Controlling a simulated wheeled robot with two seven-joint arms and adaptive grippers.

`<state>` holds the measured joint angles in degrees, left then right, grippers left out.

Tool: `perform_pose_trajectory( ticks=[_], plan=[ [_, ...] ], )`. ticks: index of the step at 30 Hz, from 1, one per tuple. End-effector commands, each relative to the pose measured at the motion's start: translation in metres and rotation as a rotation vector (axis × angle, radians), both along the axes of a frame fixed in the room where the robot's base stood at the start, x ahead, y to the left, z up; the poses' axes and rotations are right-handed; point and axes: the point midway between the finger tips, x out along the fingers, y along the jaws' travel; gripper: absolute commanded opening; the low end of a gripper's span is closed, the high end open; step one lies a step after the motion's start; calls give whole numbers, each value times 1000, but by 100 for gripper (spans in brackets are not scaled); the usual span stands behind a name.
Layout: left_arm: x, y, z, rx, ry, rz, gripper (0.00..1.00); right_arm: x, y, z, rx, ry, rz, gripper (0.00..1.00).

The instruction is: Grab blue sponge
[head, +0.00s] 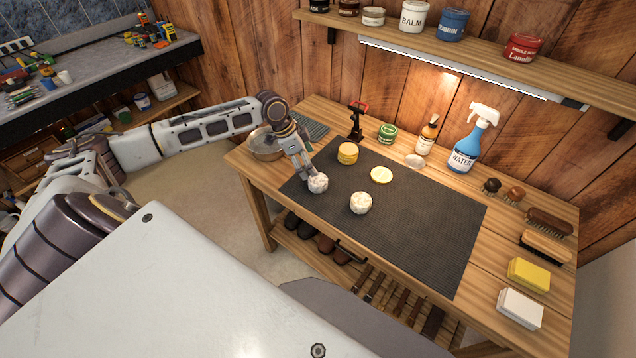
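I see no blue sponge in the head view. A yellow block (529,272) that looks like a sponge lies at the right end of the wooden table (485,252). A white block (520,309) lies in front of it. My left gripper (311,178) points down over the left part of the dark mat (415,228). Its fingertips are at a round white mottled ball (318,184). I cannot tell whether the fingers are closed on it. A similar ball (361,203) sits to the right. My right gripper is not in view.
A yellow tin (348,153) and its round lid (382,175) are on the mat. A metal bowl (266,147), blue spray bottle (474,140) and brushes (549,222) surround it. A shelf (480,48) overhangs the back. The mat's right half is clear.

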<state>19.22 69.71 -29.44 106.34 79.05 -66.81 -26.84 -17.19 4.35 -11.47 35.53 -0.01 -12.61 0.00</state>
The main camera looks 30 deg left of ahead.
Motion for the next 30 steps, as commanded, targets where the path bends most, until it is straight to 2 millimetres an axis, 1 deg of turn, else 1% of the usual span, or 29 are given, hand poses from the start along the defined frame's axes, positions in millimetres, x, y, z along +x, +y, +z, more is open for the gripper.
perform_pose_trajectory(
  ticks=[6,12,15,26,30],
  plan=[
    [6,-9,-22,-3,0,-1,85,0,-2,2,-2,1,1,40],
    [10,-13,-36,-1,0,0,85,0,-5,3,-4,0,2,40],
    [10,-14,-39,-1,0,-1,85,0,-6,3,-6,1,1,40],
    [10,-14,-40,-1,0,-1,85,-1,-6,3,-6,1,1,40],
    [10,-17,-46,-2,0,-2,85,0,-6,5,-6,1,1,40]
  ],
)
